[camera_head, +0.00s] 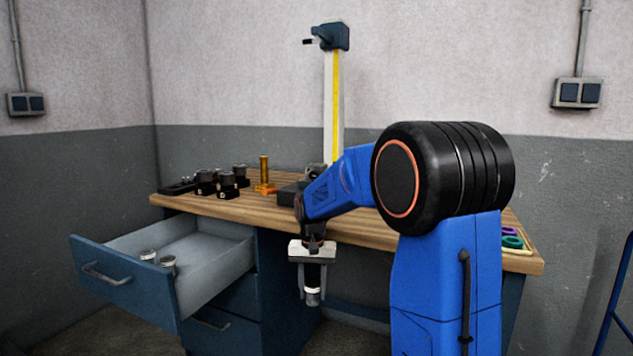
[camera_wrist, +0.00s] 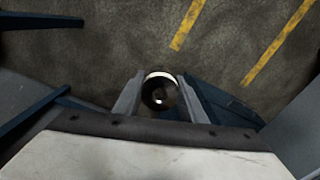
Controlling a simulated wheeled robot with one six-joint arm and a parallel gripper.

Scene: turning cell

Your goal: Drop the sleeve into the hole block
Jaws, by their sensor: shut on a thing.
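My gripper (camera_head: 313,281) hangs in front of the bench, to the right of the open drawer, pointing down. It is shut on a metal sleeve (camera_head: 313,298), whose lower end sticks out below the fingers. In the wrist view the round end of the sleeve (camera_wrist: 160,93) shows between the two fingers of my gripper (camera_wrist: 160,100), with floor beyond it. I cannot pick out the hole block for sure; a dark block (camera_head: 288,193) on the bench is partly hidden by my arm.
The open drawer (camera_head: 118,277) holds two metal cylindrical pieces (camera_head: 167,264). On the wooden bench (camera_head: 245,207) stand several black tool holders (camera_head: 205,182), a brass column (camera_head: 264,170) and a tall yellow-striped post (camera_head: 334,110). A tray with coloured rings (camera_head: 512,240) lies at right.

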